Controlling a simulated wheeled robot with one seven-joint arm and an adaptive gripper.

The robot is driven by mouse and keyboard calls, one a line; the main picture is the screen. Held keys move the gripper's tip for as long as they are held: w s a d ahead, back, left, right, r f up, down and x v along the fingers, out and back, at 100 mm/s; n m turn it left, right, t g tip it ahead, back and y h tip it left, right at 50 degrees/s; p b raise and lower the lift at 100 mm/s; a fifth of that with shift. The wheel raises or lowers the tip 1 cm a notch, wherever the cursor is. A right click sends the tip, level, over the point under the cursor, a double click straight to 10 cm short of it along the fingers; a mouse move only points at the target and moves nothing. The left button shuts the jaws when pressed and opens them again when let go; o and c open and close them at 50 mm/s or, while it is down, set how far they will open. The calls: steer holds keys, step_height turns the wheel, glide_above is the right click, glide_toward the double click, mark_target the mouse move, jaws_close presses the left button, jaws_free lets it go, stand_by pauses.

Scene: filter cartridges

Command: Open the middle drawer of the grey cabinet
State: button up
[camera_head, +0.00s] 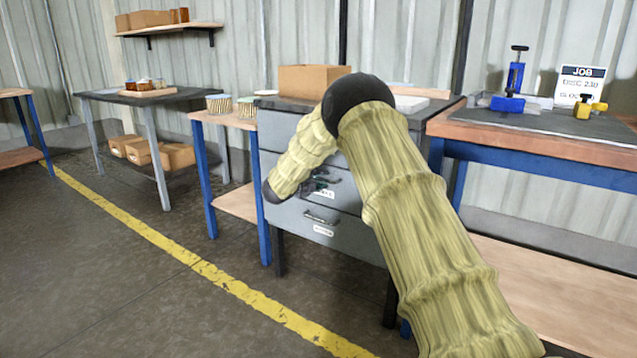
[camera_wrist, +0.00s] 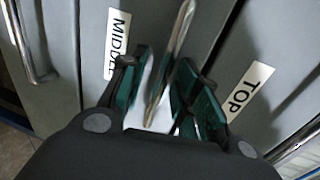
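The grey cabinet (camera_head: 350,240) stands in the middle of the head view, partly hidden by my arm. Its middle drawer (camera_head: 348,193) looks shut. My gripper (camera_head: 325,180) is at that drawer's front. In the wrist view my gripper (camera_wrist: 163,80) is open, with its green-padded fingers on either side of the middle drawer's metal handle (camera_wrist: 180,40). The handle lies closer to the right finger; I cannot tell whether they touch. The middle drawer's label (camera_wrist: 117,40) is left of the handle, partly behind the left finger.
The top drawer's label (camera_wrist: 248,90) lies to the right and the bottom drawer's handle (camera_head: 321,217) is below. A cardboard box (camera_head: 312,80) sits on the cabinet. A workbench (camera_head: 540,140) stands close on the right, a small table (camera_head: 240,121) on the left. Floor in front is clear.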

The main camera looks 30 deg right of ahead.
jaws_close()
steer(key=f+p+v, duration=0.2)
steer(key=p+v, duration=0.2)
steer(key=v, duration=0.9)
steer(key=a+f+p+v, duration=0.1)
steer(key=f+p+v, duration=0.2)
steer(key=v, duration=1)
steer(key=f+p+v, duration=0.2)
steer(key=p+v, duration=0.2)
steer(key=v, duration=1)
steer(key=shift+s+a+f+p, duration=0.25)
steer(key=shift+s+f+p, duration=0.1)
steer(key=shift+s, duration=0.05)
jaws_free()
